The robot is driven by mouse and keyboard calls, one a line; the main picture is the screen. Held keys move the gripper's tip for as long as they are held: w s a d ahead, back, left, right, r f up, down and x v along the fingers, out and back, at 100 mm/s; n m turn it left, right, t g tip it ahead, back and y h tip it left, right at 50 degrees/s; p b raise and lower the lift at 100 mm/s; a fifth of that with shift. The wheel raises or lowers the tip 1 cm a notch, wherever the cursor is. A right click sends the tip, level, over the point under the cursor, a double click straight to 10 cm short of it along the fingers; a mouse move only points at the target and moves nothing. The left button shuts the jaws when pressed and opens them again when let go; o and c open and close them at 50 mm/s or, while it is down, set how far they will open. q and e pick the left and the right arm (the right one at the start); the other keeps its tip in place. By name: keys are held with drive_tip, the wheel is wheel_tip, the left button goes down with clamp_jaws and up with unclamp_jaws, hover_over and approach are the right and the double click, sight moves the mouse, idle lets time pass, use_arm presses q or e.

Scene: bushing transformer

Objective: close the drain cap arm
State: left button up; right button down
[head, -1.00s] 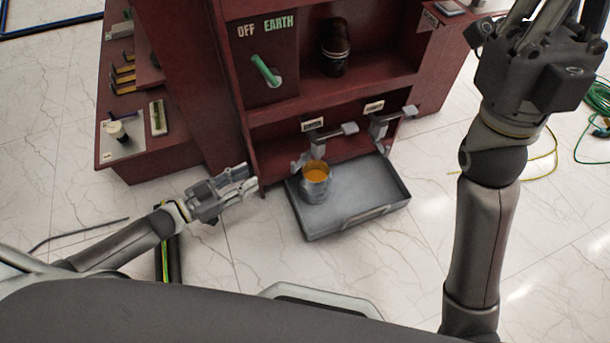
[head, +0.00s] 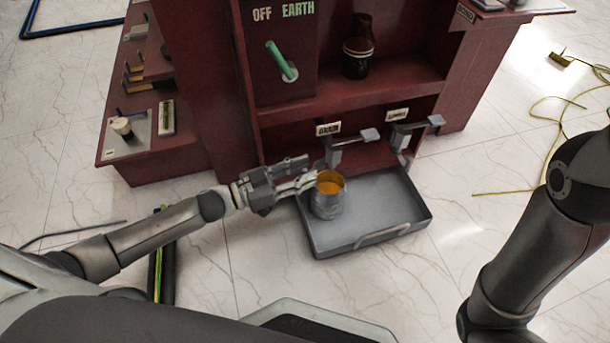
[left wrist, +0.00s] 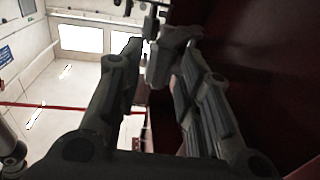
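Two grey metal valves with flat-ended arms stick out of the lower bay of the red cabinet, under small labels too blurred to read surely. The left valve arm (head: 352,140) points out to the right; the right valve arm (head: 418,126) is similar. My left gripper (head: 312,172) is open beside the lower part of the left valve, just left of it. In the left wrist view, a grey valve part (left wrist: 168,58) shows between and beyond the parted fingers (left wrist: 158,75); contact cannot be told. My right gripper is out of view.
A metal can with orange contents (head: 328,200) stands in a grey tray (head: 385,200) below the valves, close to my left fingertips. A dark bottle (head: 358,48) stands on the shelf above. A green lever (head: 281,60) is on the OFF/EARTH panel. Cables lie on the floor.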

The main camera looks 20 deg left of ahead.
use_arm(q)
drive_tip(key=shift+w+d, duration=0.3)
drive_tip(key=shift+d, duration=0.05)
drive_tip(key=shift+c, duration=0.3)
clamp_jaws()
